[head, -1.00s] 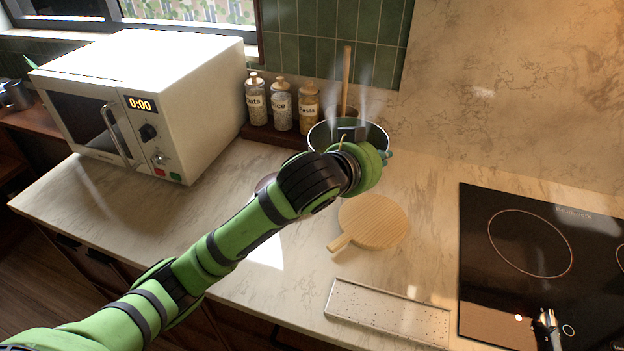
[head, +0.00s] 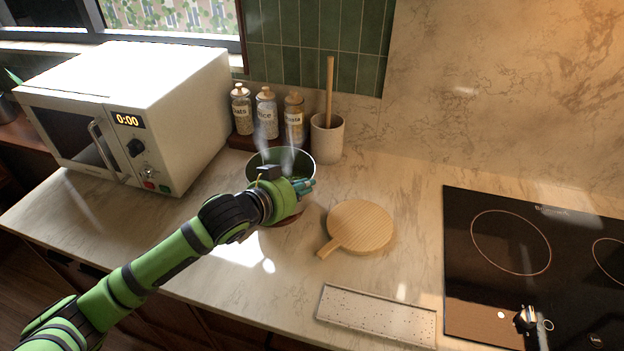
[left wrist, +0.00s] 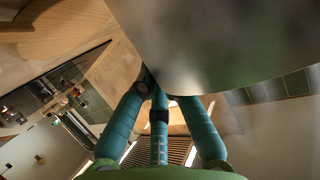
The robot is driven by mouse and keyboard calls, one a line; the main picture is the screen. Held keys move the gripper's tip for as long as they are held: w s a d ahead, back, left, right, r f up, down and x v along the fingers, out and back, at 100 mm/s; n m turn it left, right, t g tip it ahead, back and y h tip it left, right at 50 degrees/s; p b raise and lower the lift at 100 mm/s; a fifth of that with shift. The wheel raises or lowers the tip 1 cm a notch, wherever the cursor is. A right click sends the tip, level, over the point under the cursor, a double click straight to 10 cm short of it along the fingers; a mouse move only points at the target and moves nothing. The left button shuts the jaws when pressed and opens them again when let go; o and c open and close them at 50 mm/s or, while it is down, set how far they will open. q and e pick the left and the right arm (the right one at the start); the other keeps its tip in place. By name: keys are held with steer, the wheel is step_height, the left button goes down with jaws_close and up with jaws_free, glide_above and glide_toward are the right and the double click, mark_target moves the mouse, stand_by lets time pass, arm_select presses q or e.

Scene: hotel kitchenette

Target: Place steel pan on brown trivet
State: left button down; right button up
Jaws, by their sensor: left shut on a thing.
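The steel pan (head: 256,158) is upright at the back of the counter, with steam rising from it. In the left wrist view its grey metal wall (left wrist: 215,45) fills the top. My left gripper (head: 304,186) is shut on the pan at its near right side; its teal fingers (left wrist: 159,88) meet at the pan in the wrist view. A brown edge, seemingly the brown trivet (head: 290,219), shows just below the pan and my wrist; the rest is hidden. I cannot tell whether the pan touches it. My right gripper is not in view.
A round wooden board (head: 360,226) lies right of the pan. Jars (head: 266,115) and a utensil crock (head: 327,140) stand behind, the microwave (head: 130,110) left. A speckled tray (head: 376,317) lies in front; the cooktop (head: 480,270) is at right.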

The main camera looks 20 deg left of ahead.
arm_select(q)
steer(key=shift+f+p, duration=0.35)
steer(key=shift+f, duration=1.2)
steer(key=c, duration=1.4)
jaws_free()
steer(key=shift+d+f, duration=0.1)
steer(key=shift+f, duration=0.2)
steer(key=shift+s+r, duration=0.1)
steer(key=shift+s, duration=0.05)
steer(key=shift+b+v, duration=1.15)
steer(key=shift+v, duration=4.85)
